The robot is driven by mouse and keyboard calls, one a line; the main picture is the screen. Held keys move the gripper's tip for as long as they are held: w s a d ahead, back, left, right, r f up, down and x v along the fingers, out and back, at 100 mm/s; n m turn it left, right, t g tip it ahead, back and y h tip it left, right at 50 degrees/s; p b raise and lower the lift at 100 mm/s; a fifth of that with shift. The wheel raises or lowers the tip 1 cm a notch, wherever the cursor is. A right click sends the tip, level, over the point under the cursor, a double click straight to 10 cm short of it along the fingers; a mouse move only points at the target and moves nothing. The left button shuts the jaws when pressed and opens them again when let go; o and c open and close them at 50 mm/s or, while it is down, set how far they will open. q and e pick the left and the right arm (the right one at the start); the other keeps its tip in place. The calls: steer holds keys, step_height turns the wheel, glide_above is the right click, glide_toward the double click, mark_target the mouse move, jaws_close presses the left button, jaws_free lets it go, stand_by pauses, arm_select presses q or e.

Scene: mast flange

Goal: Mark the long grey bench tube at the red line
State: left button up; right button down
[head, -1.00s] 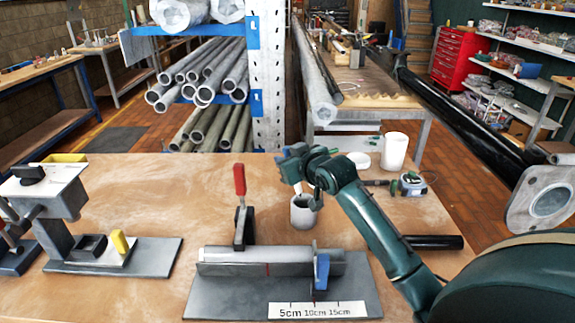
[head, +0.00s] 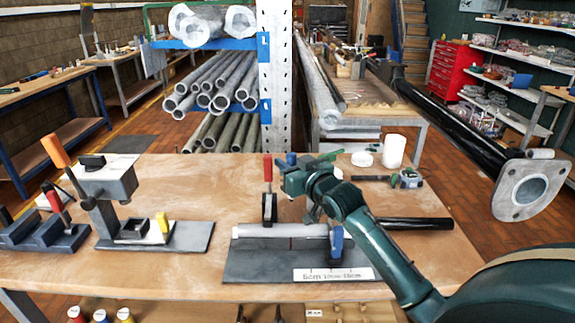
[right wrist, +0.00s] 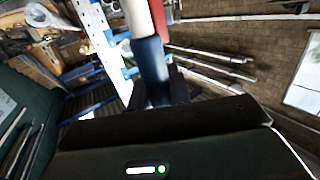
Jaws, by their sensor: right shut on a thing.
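The grey bench tube (head: 280,230) lies level in a dark fixture (head: 255,262) on the bench. A thin red line (head: 291,243) shows on the fixture's front, just below the tube. A red-handled clamp (head: 268,185) stands upright behind the tube's left half, and a blue piece (head: 336,243) sits at its right end. My right gripper (head: 306,190) is behind and above the tube. It is shut on a marker, whose blue part (right wrist: 150,60) and white part (right wrist: 137,18) show in the right wrist view. My left gripper is not in view.
A white scale label (head: 333,275) lies on the fixture's front right. A second fixture (head: 190,235) stands to the left. A black tube (head: 415,224), tape measure (head: 408,178) and white cup (head: 394,151) lie to the right. A rack of pipes (head: 215,80) stands behind the bench.

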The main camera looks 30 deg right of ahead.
arm_select(q)
steer(key=b, duration=0.2)
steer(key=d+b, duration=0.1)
steer(key=b, duration=0.1)
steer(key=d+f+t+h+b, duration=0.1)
steer(key=b, duration=0.1)
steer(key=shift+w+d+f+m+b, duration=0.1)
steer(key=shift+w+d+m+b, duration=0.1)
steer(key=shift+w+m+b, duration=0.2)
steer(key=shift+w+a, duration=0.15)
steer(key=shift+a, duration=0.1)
stand_by(0.4)
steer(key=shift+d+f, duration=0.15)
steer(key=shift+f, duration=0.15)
stand_by(0.7)
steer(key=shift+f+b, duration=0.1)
steer(key=shift+b, duration=0.25)
stand_by(0.8)
